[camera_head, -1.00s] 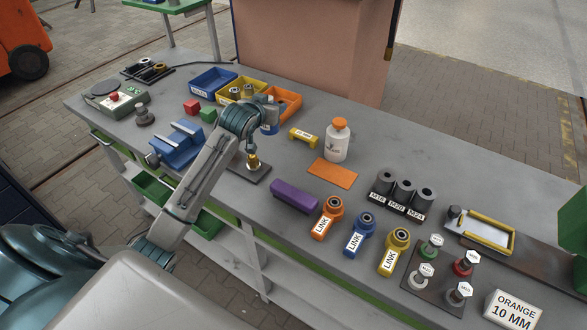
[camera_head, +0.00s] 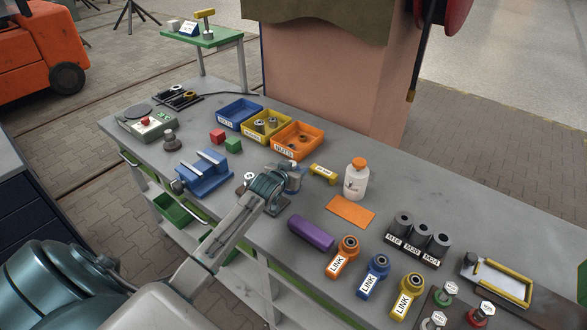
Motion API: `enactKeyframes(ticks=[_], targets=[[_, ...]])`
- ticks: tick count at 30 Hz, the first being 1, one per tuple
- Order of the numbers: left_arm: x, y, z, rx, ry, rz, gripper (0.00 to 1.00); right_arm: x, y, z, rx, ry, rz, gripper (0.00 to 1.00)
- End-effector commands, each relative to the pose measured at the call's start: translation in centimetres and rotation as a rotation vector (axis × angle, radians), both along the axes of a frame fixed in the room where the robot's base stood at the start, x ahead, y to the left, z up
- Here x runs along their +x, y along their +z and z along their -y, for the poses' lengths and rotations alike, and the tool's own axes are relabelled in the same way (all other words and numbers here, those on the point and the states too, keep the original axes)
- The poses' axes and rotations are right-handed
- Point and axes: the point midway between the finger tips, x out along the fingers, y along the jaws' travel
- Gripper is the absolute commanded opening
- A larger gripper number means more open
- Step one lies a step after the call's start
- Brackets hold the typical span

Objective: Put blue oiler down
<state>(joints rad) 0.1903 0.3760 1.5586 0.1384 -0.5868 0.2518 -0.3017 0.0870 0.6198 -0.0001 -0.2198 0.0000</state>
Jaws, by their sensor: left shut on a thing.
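My left gripper (camera_head: 290,182) is low over the workbench, right of the blue vise (camera_head: 204,173) and in front of the orange bin (camera_head: 298,141). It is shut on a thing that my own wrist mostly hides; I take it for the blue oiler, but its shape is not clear. I cannot tell whether it touches the bench. A dark plate (camera_head: 282,207) shows partly below the gripper. A white bottle with an orange cap (camera_head: 357,180) stands upright to the right, behind an orange mat (camera_head: 350,210). My right gripper is not in view.
A yellow block (camera_head: 323,174) lies between gripper and bottle. Blue (camera_head: 239,113) and yellow (camera_head: 267,125) bins stand behind. The back right bench is bare.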

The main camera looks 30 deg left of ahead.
Motion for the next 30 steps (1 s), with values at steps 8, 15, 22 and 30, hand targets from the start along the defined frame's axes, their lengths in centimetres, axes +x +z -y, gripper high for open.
enactKeyframes(ticks=[8,15,22,30], targets=[[0.0,-0.3,0.0,0.000,0.000,0.000,0.67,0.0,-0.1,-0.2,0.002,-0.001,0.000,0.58],[0.0,-0.3,0.0,0.000,0.000,0.000,0.73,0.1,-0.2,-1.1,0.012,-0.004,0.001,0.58],[-0.7,0.1,0.0,0.001,0.001,-0.001,0.73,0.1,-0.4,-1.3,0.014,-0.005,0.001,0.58],[-4.8,1.7,0.7,0.003,-0.002,0.001,0.73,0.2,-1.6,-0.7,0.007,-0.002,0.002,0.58]])
